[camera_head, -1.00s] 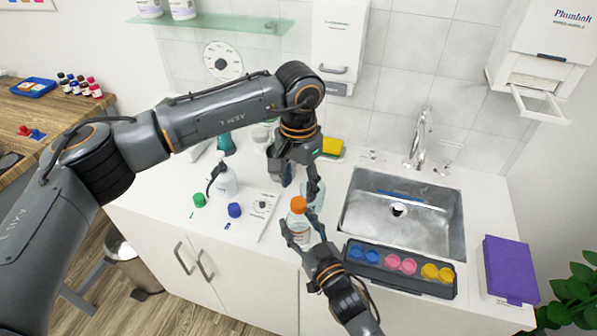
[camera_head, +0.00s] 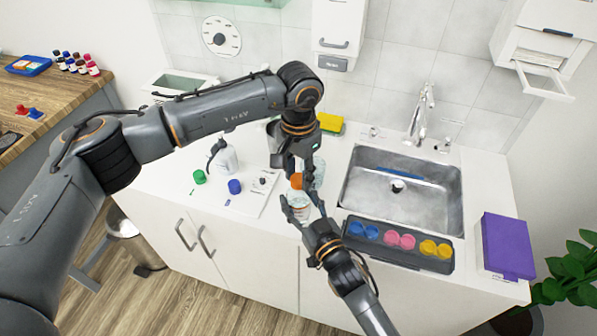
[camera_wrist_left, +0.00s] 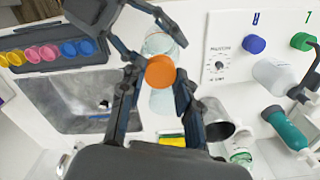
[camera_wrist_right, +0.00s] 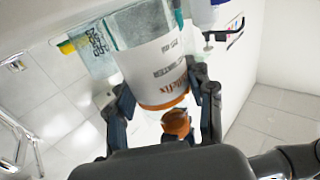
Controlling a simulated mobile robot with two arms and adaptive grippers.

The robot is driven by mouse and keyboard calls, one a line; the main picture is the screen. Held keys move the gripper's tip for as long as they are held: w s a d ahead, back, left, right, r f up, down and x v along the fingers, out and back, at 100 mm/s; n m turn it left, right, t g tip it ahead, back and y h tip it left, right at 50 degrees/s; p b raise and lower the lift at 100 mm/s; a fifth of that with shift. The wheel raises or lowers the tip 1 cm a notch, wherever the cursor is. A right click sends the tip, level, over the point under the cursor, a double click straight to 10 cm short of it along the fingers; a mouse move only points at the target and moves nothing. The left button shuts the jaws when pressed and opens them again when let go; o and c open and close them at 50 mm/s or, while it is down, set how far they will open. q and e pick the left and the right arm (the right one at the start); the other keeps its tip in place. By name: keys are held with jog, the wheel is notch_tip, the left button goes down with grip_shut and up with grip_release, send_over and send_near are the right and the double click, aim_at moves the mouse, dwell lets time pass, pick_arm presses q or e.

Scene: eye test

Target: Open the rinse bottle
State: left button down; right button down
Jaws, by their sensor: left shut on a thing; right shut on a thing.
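The rinse bottle (camera_head: 299,201) is clear with a white label. It is near the counter's front edge; whether its base touches the counter is unclear. Its orange cap (camera_head: 296,181) sits on its neck and also shows in the left wrist view (camera_wrist_left: 160,71). My right gripper (camera_head: 303,206) is shut on the bottle's body from the front. The label (camera_wrist_right: 158,70) fills the middle of the right wrist view, with the cap close by. My left gripper (camera_head: 304,184) comes down from above and is shut on the cap; its fingers partly hide the cap and bottle.
A clear vessel (camera_wrist_left: 162,101) stands behind the bottle. The sink (camera_head: 440,208) and a dark tray (camera_head: 385,259) with coloured pots lie to the right. A white panel (camera_head: 262,196) with green and blue caps and a spray bottle (camera_head: 226,160) are left.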

pick_arm(q)
jog(key=n, duration=0.5)
jog(key=shift+n, duration=0.3)
pick_arm(e)
jog(key=shift+f, duration=0.1)
pick_arm(q)
jog(key=n, duration=0.7)
jog(key=shift+n, duration=0.4)
jog(key=n, duration=0.3)
jog(key=shift+n, duration=0.3)
jog(key=n, duration=0.3)
jog(key=shift+n, duration=0.4)
jog(key=n, duration=0.3)
jog(key=shift+n, duration=0.4)
jog(key=n, duration=0.3)
jog(key=shift+s+n, duration=0.1)
jog(key=shift+n, duration=0.2)
jog(key=n, duration=0.3)
jog(key=shift+n, duration=0.4)
jog(key=n, duration=0.4)
jog(key=shift+r, duration=0.1)
jog(key=n, duration=0.5)
jog(key=shift+n, duration=0.3)
jog(key=n, duration=0.5)
jog(key=shift+n, duration=0.4)
jog(key=n, duration=0.6)
jog(key=shift+n, duration=0.3)
